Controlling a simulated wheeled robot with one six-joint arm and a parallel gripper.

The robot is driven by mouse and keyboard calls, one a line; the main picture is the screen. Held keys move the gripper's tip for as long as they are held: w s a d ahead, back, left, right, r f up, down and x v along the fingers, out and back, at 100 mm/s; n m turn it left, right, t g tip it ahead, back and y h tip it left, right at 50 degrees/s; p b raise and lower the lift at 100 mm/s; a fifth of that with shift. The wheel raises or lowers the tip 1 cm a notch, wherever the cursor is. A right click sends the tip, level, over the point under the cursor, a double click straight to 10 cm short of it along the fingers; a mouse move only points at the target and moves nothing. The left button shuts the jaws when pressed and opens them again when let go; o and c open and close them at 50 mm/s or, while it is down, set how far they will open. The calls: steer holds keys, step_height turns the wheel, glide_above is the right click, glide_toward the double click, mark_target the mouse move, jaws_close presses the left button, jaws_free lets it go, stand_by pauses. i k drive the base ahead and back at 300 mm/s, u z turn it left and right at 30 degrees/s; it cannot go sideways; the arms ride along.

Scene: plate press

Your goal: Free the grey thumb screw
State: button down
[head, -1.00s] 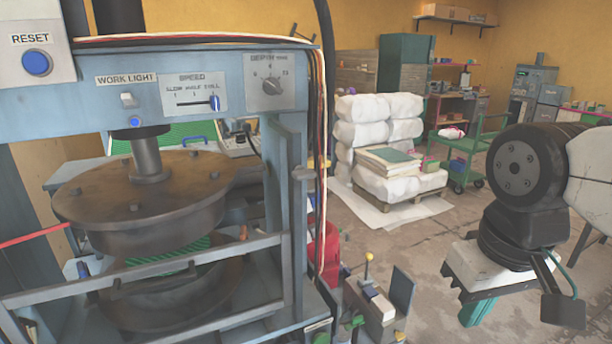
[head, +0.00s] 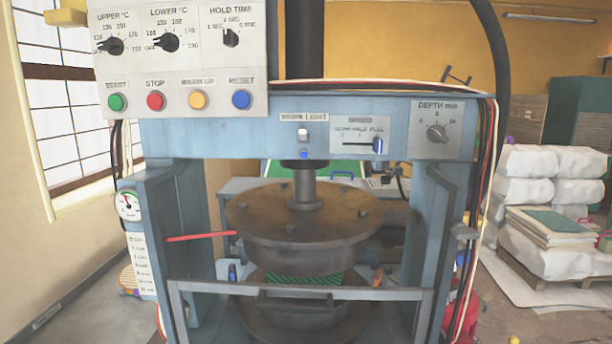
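A small grey knob (head: 463,232) sticks out at the outer side of the press's right post, in the head view. It may be the grey thumb screw, but it is too small to tell. The press (head: 340,106) is a blue-grey frame with a round dark upper platen (head: 300,224) on a vertical rod. A green ribbed piece (head: 318,281) shows below the platen, partly hidden by the guard bar. My gripper is not in view.
A grey guard frame (head: 368,295) crosses the press front. A red rod (head: 200,236) points left from the platen. The control panel (head: 181,76) is at the upper left. Wrapped white bales (head: 550,190) stand behind on the right. Floor is open at the left.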

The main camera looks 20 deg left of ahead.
mark_target(460, 231)
steer(key=k, duration=0.5)
steer(key=z, duration=1.7)
steer(key=i, duration=1.05)
steer(key=u, duration=1.75)
